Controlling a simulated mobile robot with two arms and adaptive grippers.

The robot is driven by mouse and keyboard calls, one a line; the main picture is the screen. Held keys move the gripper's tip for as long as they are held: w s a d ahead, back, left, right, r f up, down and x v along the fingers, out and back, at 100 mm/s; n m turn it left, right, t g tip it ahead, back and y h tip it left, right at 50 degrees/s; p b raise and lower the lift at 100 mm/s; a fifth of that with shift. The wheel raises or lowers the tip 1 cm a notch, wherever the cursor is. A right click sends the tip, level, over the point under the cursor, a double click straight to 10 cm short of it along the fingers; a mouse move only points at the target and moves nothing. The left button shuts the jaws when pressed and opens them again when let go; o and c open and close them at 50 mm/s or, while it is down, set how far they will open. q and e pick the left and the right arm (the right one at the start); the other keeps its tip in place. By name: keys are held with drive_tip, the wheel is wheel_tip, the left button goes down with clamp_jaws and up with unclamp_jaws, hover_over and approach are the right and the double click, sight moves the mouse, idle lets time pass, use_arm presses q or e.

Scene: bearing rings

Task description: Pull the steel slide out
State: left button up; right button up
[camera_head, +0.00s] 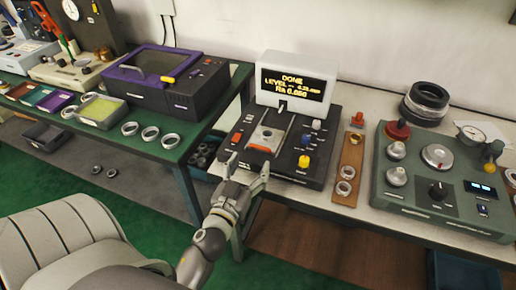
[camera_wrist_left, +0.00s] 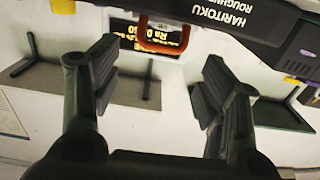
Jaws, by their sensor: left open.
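The steel slide (camera_head: 267,137) lies in the top of a black measuring device (camera_head: 312,175) on the table. An orange handle (camera_head: 259,149) is at its front end. In the left wrist view the orange handle (camera_wrist_left: 165,46) is a U-shaped loop at the top, beyond the fingertips and roughly between them. My left gripper (camera_head: 247,174) is in front of the device's front edge, with its fingers apart and nothing between them. It also shows open in the left wrist view (camera_wrist_left: 160,58). Whether a finger touches the device cannot be told. My right gripper is not in view.
A wooden strip with rings (camera_head: 347,172) and a green gauge unit (camera_head: 440,185) stand to the right. A green bench (camera_head: 165,150) with rings is to the left, beyond a gap.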

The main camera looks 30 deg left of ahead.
sight(258, 160)
use_arm(q)
drive_tip(key=p+x, duration=0.1)
drive_tip(key=x, duration=0.6)
